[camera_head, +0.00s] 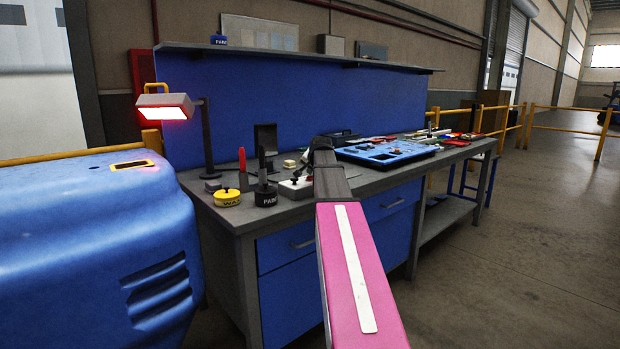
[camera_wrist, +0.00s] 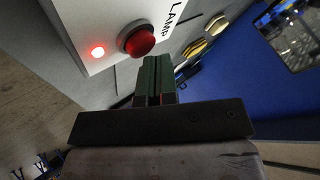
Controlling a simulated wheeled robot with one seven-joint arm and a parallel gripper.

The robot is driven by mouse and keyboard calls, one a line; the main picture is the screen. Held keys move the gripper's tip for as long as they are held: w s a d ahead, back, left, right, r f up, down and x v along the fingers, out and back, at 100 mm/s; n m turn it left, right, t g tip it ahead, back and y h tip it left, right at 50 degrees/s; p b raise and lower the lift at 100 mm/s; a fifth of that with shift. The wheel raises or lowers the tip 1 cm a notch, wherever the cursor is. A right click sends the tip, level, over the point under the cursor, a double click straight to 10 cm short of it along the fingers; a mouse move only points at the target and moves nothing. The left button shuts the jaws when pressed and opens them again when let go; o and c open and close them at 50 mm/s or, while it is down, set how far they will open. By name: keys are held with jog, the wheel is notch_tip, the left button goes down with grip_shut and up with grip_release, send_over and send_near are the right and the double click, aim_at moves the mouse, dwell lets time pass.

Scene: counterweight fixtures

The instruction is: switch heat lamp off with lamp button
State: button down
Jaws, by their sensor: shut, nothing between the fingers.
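The heat lamp (camera_head: 166,106) stands at the left end of the workbench in the head view, and its underside glows red. In the wrist view, a pale box marked LAMP (camera_wrist: 95,20) carries a round red lamp button (camera_wrist: 137,39) and a small lit red indicator (camera_wrist: 98,51). My gripper (camera_wrist: 157,62) is shut and empty, with its fingertips close beside the button. Whether they touch it cannot be told. In the head view my arm reaches over the bench, and the gripper's fingers are hidden behind it.
A blue tray (camera_head: 372,153) with parts lies to the right of my arm. The blue back panel (camera_head: 290,100) and shelf (camera_head: 300,54) rise behind.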

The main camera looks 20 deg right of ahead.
jog(key=shift+f, duration=0.2)
dwell(0.5)
jog(key=shift+r, duration=0.65)
jog(key=shift+r, duration=3)
